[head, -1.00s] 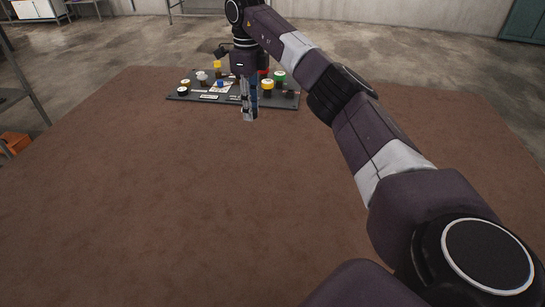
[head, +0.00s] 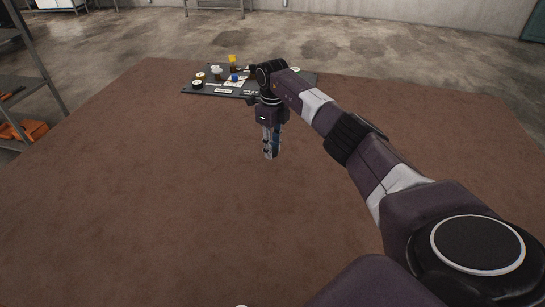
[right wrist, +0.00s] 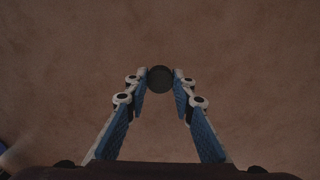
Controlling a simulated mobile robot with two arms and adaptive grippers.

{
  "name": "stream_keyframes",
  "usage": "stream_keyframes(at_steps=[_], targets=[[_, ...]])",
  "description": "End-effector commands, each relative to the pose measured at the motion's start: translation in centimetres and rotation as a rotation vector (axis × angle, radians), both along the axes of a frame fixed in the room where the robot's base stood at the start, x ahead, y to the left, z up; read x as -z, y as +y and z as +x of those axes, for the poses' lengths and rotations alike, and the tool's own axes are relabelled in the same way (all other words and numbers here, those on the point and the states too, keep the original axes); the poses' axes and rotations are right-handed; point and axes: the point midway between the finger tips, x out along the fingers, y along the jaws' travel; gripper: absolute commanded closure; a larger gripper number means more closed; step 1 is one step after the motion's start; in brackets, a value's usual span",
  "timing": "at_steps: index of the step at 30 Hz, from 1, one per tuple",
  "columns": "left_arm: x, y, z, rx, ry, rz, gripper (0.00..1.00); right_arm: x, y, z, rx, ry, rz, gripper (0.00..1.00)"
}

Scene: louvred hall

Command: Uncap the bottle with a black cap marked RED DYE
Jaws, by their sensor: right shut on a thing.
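My right gripper (head: 270,146) hangs fingers down over the brown surface, on the near side of the dark tray (head: 240,95). In the right wrist view its fingertips (right wrist: 160,80) are shut on a dark round thing, the black cap (right wrist: 160,78), seen from above. The bottle below the cap is hidden, and no RED DYE marking can be read. In the head view the fingers hide what they hold. My left gripper is not in view.
The tray at the back holds several small containers, among them a yellow-topped one (head: 233,60), a blue one (head: 235,77) and a dark one (head: 197,84). My right arm covers its right part. The brown surface in front is clear. A metal shelf (head: 35,85) stands at left.

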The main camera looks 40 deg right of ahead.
Motion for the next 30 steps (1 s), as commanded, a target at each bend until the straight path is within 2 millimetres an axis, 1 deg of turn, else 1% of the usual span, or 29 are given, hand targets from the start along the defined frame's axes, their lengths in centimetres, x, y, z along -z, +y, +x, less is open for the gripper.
stream_keyframes(at_steps=[4,9,11,18,23,24,28,30], targets=[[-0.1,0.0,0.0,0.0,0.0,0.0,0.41,1.1,0.0,-0.1,0.0,0.002,0.0,1.0],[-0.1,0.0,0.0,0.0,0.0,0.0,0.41,3.7,0.1,-0.1,0.0,0.002,0.001,1.0],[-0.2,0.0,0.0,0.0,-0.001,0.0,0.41,4.3,0.0,-0.1,0.001,0.002,0.0,1.0],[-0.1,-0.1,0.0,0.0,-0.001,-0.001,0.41,4.5,-0.1,0.0,0.0,0.001,-0.001,1.0],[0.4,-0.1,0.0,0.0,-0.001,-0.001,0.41,5.0,-0.1,0.0,0.0,0.001,-0.001,1.0],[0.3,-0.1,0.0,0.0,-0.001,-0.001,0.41,4.9,0.0,0.0,0.0,0.0,-0.001,0.74],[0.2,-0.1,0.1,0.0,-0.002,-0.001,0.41,4.8,0.0,0.0,0.0,0.001,-0.001,0.59],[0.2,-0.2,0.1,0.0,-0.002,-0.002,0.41,4.8,0.0,0.0,0.0,0.001,0.0,0.59]])
